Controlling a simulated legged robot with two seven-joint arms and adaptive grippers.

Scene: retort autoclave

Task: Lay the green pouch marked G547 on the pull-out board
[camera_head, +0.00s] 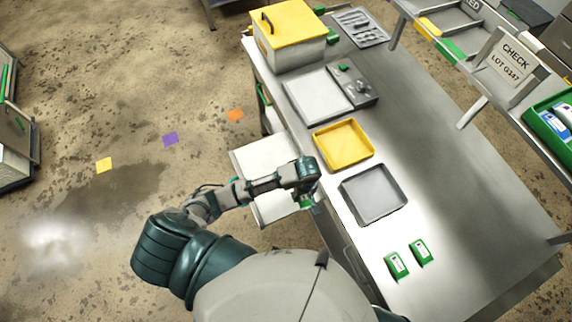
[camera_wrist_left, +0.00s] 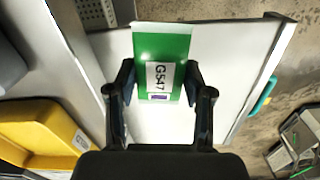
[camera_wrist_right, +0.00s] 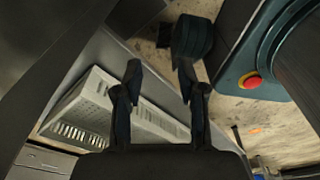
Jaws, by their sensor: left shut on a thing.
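The green pouch marked G547 (camera_wrist_left: 163,45) has a white label and is held between the fingers of my left gripper (camera_wrist_left: 158,88), which is shut on it. In the head view my left gripper (camera_head: 306,196) is over the edge of the white pull-out board (camera_head: 262,158), and only a bit of green shows below it. In the left wrist view the board (camera_wrist_left: 235,60) lies behind the pouch; whether they touch I cannot tell. My right gripper (camera_wrist_right: 158,75) is open and empty, seen only in its wrist view.
The steel table (camera_head: 470,200) carries a grey tray (camera_head: 374,194), a yellow tray (camera_head: 343,144), a scale-like device (camera_head: 320,96) and a yellow-lidded box (camera_head: 291,45). Two green pouches (camera_head: 397,265) lie near its front. A CHECK sign (camera_head: 510,66) stands on the shelf.

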